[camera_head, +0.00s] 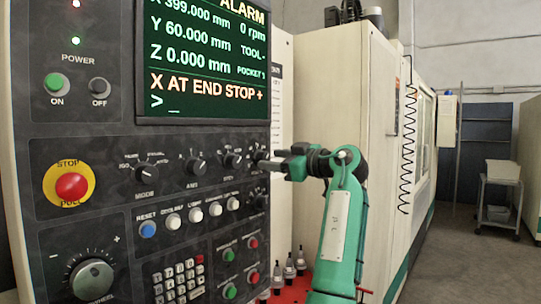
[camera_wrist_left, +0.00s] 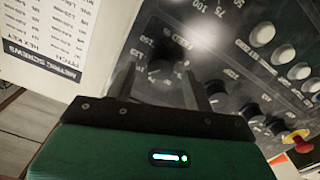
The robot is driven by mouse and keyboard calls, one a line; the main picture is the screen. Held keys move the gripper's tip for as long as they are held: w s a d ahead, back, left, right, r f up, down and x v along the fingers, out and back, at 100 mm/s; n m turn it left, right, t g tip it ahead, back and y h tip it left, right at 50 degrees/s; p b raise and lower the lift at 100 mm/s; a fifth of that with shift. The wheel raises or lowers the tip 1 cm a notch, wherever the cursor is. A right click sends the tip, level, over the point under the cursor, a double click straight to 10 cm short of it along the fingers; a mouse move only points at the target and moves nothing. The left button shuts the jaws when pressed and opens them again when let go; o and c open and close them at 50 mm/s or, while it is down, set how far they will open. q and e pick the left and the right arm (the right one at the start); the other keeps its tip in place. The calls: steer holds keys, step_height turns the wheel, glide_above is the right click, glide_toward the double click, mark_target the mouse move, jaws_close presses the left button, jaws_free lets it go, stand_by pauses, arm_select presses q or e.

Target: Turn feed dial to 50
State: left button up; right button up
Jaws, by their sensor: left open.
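The feed dial (camera_wrist_left: 165,71) is a round black knob beside the word FEED in the left wrist view. Its pointer is too dark and small to read. My left gripper (camera_wrist_left: 158,72) is open, with one finger on each side of the dial. Contact with the knob cannot be told. In the head view, my left gripper (camera_head: 266,160) is at the right edge of the control panel (camera_head: 120,160) and hides part of the dials there. My right gripper is in neither view.
The screen (camera_head: 205,60) shows an alarm, "X AT END STOP +". The mode dial (camera_head: 145,171), axis dial (camera_head: 195,166), several push buttons (camera_head: 195,215) and a red stop button (camera_head: 71,186) are on the panel. A printed sheet (camera_wrist_left: 60,45) is beside the dial.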

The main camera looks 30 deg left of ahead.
arm_select(q)
steer(key=shift+a, duration=0.8)
steer(key=shift+w+a, duration=0.1)
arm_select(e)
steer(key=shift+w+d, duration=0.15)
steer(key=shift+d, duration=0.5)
arm_select(q)
steer(key=shift+c, duration=0.2)
